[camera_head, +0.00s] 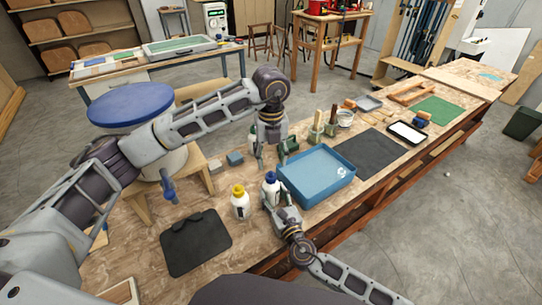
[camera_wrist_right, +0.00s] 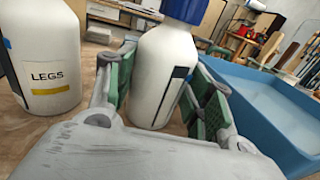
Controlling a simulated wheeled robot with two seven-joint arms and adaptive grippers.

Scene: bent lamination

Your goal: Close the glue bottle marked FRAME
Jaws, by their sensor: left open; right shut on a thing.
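A white bottle with a blue cap (camera_head: 270,188) stands upright left of the blue tray. In the right wrist view its white body (camera_wrist_right: 162,75) is between the green finger pads. Its label is turned aside and I cannot read it. My right gripper (camera_head: 271,200) is shut on this bottle's body. A second white bottle with a yellow cap (camera_head: 240,205) stands to its left; the right wrist view shows LEGS on its label (camera_wrist_right: 48,78). My left gripper (camera_head: 271,160) is open and empty, pointing down beyond the blue-capped bottle.
The blue tray (camera_head: 318,199) is close to the right of the held bottle. Small grey blocks (camera_head: 235,159) and brush pots (camera_head: 316,133) stand farther back. A dark mat (camera_head: 195,245) lies front left. A round blue stool seat (camera_head: 131,103) stands beyond the bench.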

